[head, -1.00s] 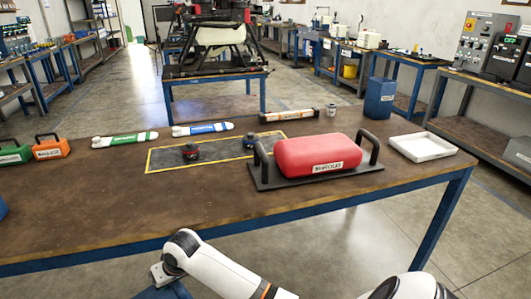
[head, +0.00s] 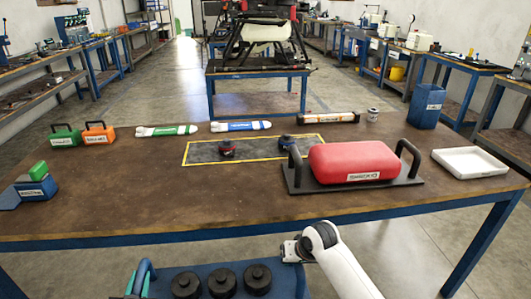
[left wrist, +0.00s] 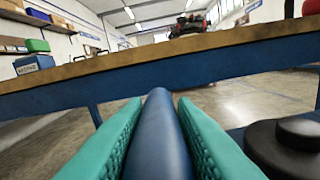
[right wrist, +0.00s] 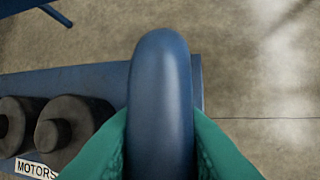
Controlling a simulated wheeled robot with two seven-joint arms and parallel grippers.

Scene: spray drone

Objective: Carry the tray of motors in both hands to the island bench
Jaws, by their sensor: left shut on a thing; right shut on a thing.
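The blue tray (head: 284,280) of black motors (head: 222,283) is at the bottom of the head view, in front of the near edge of the wood-topped bench (head: 110,212). My left gripper (head: 139,285) is shut on the tray's left blue handle; the left wrist view shows that handle (left wrist: 157,135) between green fingers. My right gripper (right wrist: 160,135) is shut on the other blue handle (right wrist: 160,80). A label reading MOTORS (right wrist: 35,170) is on the tray's side. The tray's near part is cut off in the head view.
On the bench stand a red case on a black handled tray (head: 352,163), a white tray (head: 469,162), a blue bin (head: 427,106), bottles (head: 166,130) and a yellow-bordered mat (head: 255,148). The bench's front left top is clear. A drone stands on a table behind (head: 258,85).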

